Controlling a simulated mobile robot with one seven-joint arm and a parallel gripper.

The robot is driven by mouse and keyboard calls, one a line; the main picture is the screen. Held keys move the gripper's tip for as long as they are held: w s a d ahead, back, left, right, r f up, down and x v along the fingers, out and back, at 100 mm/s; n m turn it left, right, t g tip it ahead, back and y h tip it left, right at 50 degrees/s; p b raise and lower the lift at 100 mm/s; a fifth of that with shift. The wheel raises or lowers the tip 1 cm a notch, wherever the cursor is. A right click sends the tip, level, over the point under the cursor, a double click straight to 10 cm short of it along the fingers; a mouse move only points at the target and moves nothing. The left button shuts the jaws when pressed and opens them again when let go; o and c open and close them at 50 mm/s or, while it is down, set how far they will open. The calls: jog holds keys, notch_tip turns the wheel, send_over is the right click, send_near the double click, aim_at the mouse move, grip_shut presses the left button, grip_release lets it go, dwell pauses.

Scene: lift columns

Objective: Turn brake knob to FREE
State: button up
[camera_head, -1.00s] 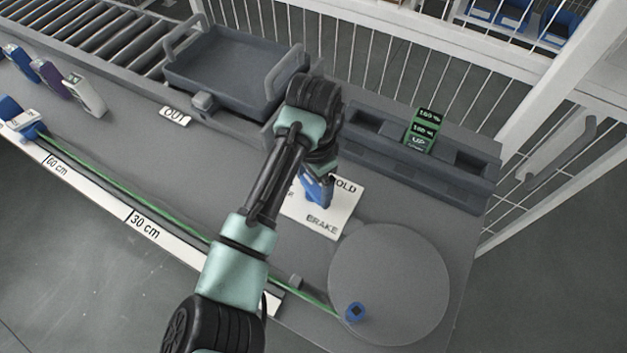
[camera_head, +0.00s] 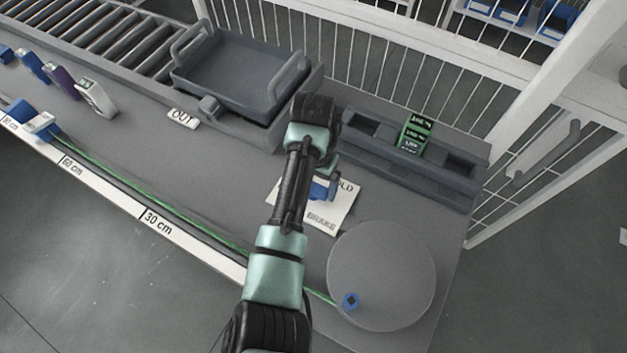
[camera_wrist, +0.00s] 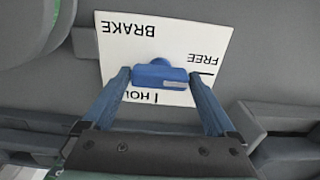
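The blue brake knob (camera_wrist: 160,75) sits on a white plate (camera_wrist: 215,38) with black lettering, upside down in the wrist view: BRAKE, FREE and a partly hidden HOLD. The knob's bar lies crosswise, with a pale stripe on its right half. A FREE line mark shows just right of the knob. My gripper (camera_wrist: 160,76) has its two blue fingers on either side of the bar, with slight gaps seeming to show. In the head view my gripper (camera_head: 323,187) is over the plate (camera_head: 322,222), and my arm hides part of it.
A grey disc (camera_head: 380,275) with a blue piece (camera_head: 351,301) lies right of my arm. A grey tray (camera_head: 235,85) and a slotted holder (camera_head: 450,176) with a green-marked block (camera_head: 413,134) stand behind. A green line runs along the ruler (camera_head: 150,217).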

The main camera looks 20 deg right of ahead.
jog(key=shift+o, duration=0.2)
notch_tip(320, 180, up, 13)
jog(key=p, duration=0.1)
jog(key=shift+p, duration=0.3)
dwell(0.5)
